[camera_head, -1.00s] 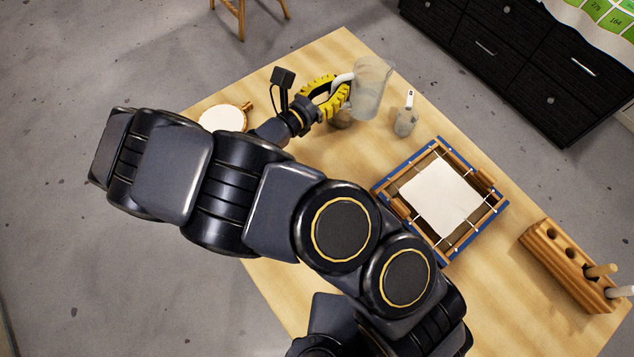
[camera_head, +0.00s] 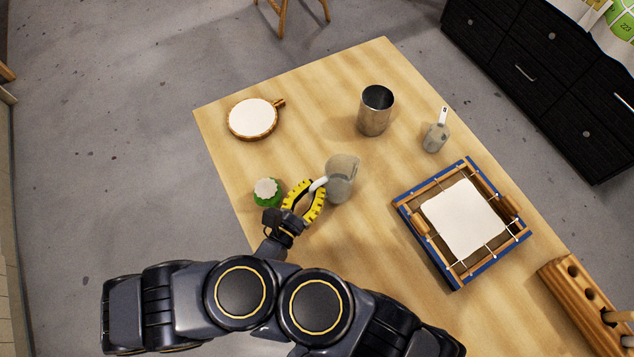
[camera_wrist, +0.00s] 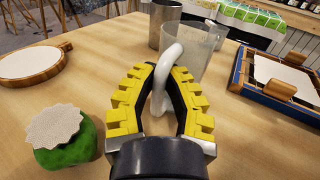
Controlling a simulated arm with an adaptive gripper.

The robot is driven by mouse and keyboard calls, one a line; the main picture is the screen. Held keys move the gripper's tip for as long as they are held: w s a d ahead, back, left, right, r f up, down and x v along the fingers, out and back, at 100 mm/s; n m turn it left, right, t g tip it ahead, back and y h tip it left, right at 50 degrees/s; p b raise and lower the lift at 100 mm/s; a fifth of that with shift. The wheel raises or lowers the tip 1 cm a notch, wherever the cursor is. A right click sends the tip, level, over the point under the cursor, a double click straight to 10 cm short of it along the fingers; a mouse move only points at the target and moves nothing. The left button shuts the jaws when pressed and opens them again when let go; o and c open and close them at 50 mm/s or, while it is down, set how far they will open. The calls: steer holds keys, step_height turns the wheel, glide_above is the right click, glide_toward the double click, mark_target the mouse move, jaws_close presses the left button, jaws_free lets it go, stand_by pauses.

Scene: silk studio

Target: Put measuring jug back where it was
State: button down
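The measuring jug (camera_head: 343,179) is clear and upright, with a white handle. It is over the table's near-left part, at or just above the surface; I cannot tell if its base touches. My gripper (camera_head: 316,190) has its yellow fingers closed around the handle from the left. In the wrist view, the handle (camera_wrist: 161,92) runs between the fingertips, and the jug's clear body (camera_wrist: 198,50) is just beyond them. The lower part of the jug is partly hidden by the fingers there.
A green jar with a pale lid (camera_head: 267,192) stands close left of my gripper. A metal cup (camera_head: 376,110) and a small container with a utensil (camera_head: 436,136) stand farther back. A round hoop (camera_head: 253,119) is at far left, a blue-edged frame (camera_head: 459,281) at right.

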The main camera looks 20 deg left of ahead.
steer(key=shift+f, duration=0.25)
steer(key=c, duration=1.5)
jaws_free()
steer(key=shift+f, duration=0.1)
steer(key=shift+c, duration=0.2)
steer(key=o, duration=0.4)
